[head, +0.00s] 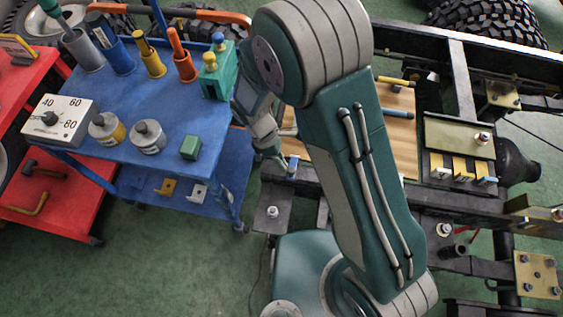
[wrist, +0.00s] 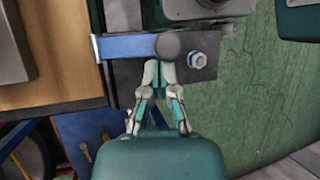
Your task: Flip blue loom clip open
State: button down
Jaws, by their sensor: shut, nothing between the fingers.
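The blue loom clip (wrist: 128,47) shows in the wrist view as a flat blue bar lying across a dark bracket, with a round grey knob (wrist: 168,46) at its right end. In the head view the clip (head: 293,164) is a small blue piece on the dark chassis rail, partly beside my gripper. My gripper (wrist: 159,72) is shut and empty, its fingertips just below the knob in the wrist view. I cannot tell whether they touch it. In the head view my gripper (head: 281,160) points down next to the clip, partly hidden by my arm.
A bolt with a nut (wrist: 197,60) stands right of the knob. A wooden board (head: 402,130) lies on the chassis behind my arm. A blue cart (head: 150,95) with tools and a green block (head: 190,147) stands at left. Yellow clips (head: 461,170) sit at right.

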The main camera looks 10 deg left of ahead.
jog(key=shift+r, duration=0.1)
dwell(0.3)
jog(key=shift+r, duration=0.75)
jog(key=shift+f, duration=0.1)
